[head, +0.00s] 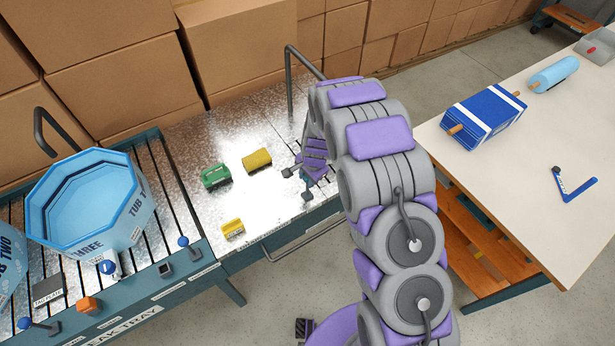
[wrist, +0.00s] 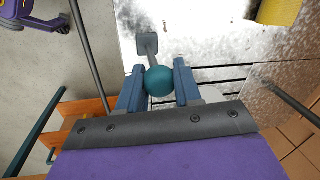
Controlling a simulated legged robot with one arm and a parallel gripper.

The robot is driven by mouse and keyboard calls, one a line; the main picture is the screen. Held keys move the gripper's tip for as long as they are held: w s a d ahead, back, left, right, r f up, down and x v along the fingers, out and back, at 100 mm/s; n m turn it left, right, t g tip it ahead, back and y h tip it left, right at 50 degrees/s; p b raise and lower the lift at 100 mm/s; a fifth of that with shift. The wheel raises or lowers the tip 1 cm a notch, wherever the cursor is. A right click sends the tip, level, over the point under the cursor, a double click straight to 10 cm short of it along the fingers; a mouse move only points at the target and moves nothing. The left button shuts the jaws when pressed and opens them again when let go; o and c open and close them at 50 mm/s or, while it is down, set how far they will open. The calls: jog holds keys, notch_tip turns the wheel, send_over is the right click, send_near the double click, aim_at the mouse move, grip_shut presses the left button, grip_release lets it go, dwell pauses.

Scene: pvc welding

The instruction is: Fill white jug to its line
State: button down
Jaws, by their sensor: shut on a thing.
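No white jug shows in either view. My gripper (head: 297,184) is low over the right part of the metal-topped bench (head: 190,130) in the head view. In the wrist view my gripper (wrist: 159,66) has its two blue fingers on either side of a round teal knob (wrist: 160,81) and is shut on it. A short grey stem with a square end (wrist: 147,43) extends beyond the knob. What the knob belongs to is hard to tell. My arm hides part of the bench's right end in the head view.
A green block (head: 215,177) and two yellow blocks (head: 257,160) (head: 233,229) lie on the bench. A blue octagonal tub (head: 90,200) stands at left. The white table (head: 520,190) at right holds a blue box (head: 484,117). Cartons line the back.

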jog(key=shift+b, duration=0.4)
jog(key=shift+d+t, duration=0.1)
jog(key=shift+t, duration=0.2)
jog(key=shift+s+d+f+t+y+b, duration=0.1)
jog(key=shift+s+d+t+y+b, duration=0.2)
jog(key=shift+s+y+b, duration=0.2)
jog(key=c, duration=0.8)
grip_release()
jog(key=shift+r, duration=0.55)
jog(key=p+v, duration=0.2)
jog(key=v, duration=1.4)
